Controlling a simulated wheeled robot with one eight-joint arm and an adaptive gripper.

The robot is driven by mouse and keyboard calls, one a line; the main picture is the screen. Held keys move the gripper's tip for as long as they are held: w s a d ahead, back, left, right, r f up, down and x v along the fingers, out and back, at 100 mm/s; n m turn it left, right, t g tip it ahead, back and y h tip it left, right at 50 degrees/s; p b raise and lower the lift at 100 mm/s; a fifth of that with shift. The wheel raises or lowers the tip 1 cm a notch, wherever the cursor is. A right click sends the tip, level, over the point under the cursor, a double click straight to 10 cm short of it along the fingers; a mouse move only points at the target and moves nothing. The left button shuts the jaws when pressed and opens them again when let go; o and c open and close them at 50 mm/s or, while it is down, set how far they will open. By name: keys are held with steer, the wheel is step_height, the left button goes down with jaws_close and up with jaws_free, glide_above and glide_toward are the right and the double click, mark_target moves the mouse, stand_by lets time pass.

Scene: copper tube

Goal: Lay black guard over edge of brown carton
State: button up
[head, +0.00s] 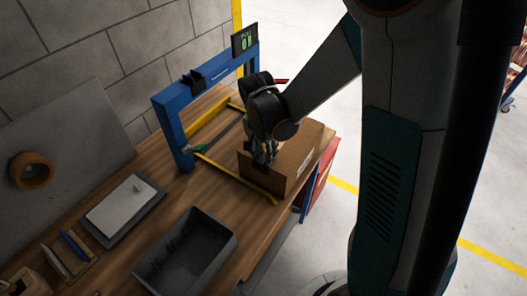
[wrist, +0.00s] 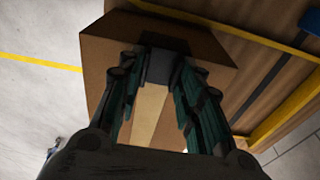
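The brown carton (head: 292,160) stands on the bench at its right end. It also fills the middle of the wrist view (wrist: 103,52), with a pale tape strip (wrist: 148,108). The black guard (wrist: 160,66) is a small dark piece between my fingertips, at the carton's edge. In the head view the guard (head: 262,161) shows as a dark patch at the carton's upper edge, partly covered by the fingers. My gripper (wrist: 158,72) comes down over the carton with its fingertips close against both sides of the guard. I cannot tell whether the guard rests fully on the carton.
A blue frame (head: 173,132) with a small display (head: 244,41) arches over the bench behind the carton. Yellow rails (head: 236,180) run beside the carton. A grey bin (head: 187,252) and a tray with a white slab (head: 122,209) stand to the left.

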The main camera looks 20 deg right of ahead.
steer(key=o, duration=0.4)
step_height(320, 180, up, 12)
steer(key=a, duration=0.1)
steer(key=s+f+n+t+b, duration=0.3)
steer(key=s+n+b, duration=0.2)
steer(key=s+b, duration=0.1)
steer(key=s+f+n+t+y+b, duration=0.1)
steer(key=s+f+n+t+b, duration=0.2)
steer(key=s, duration=0.6)
steer(key=n+b, duration=0.2)
steer(key=b, duration=0.1)
steer(key=shift+s+d+n+t, duration=0.15)
steer(key=shift+d+n+t, duration=0.15)
steer(key=shift+n, duration=0.1)
